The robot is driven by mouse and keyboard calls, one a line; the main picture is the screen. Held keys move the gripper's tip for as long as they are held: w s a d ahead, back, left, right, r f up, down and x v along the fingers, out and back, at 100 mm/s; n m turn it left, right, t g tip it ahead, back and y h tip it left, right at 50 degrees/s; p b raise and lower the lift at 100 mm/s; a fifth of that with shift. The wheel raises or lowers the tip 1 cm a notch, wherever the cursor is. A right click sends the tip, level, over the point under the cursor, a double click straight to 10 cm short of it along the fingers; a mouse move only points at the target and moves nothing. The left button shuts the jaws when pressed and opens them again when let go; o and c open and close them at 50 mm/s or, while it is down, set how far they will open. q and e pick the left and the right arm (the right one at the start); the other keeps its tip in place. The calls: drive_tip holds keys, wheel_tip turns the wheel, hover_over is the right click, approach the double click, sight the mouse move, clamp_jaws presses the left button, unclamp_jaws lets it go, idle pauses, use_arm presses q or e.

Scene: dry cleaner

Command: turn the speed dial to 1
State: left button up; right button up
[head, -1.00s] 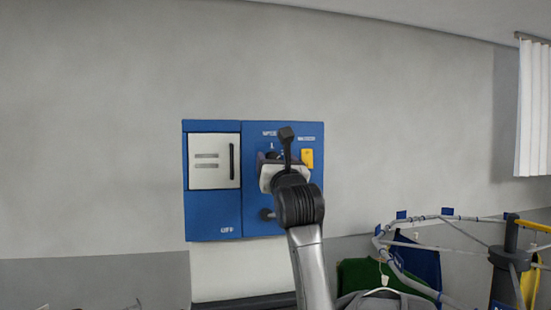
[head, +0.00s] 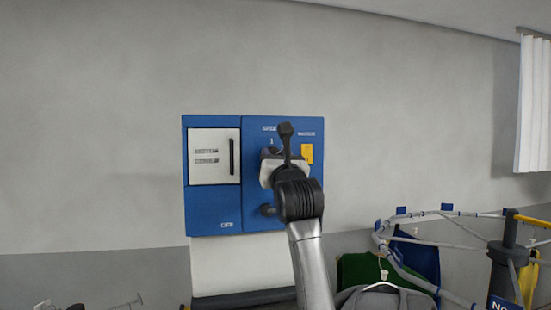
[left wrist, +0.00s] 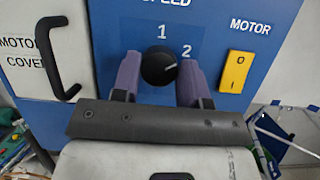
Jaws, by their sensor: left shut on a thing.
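The round black speed dial (left wrist: 159,68) sits on the blue panel, below the printed 1 and to the left of and below the printed 2. Its pale pointer mark faces right and slightly up, towards the 2. My left gripper (left wrist: 160,80) has one purple finger on each side of the dial and is shut on it. In the head view my left gripper (head: 272,154) is at the blue panel (head: 213,214), and its wrist hides the dial. My right gripper is in neither view.
A yellow motor switch (left wrist: 234,72) is right of the dial. A white motor cover (head: 213,160) with a black handle is on the left. A rail with hanging garments (head: 360,270) stands at lower right.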

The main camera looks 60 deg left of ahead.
use_arm(q)
drive_tip(key=shift+n, duration=0.4)
drive_tip(key=shift+r+n+g+h+b, duration=0.2)
drive_tip(key=shift+n+g, duration=1)
drive_tip(key=shift+n, duration=1.25)
drive_tip(key=shift+f+n+g+h+b, duration=0.1)
drive_tip(key=shift+n+g+h, duration=0.25)
drive_tip(key=shift+n+g, duration=1.5)
drive_tip(key=shift+r+n+g+h+b, duration=0.1)
drive_tip(key=shift+n+g+h, duration=0.3)
drive_tip(key=shift+n, duration=2.7)
drive_tip(key=o, duration=0.9)
drive_tip(key=shift+w, duration=0.1)
drive_tip(key=shift+d+f, duration=0.1)
drive_tip(key=shift+d, duration=0.05)
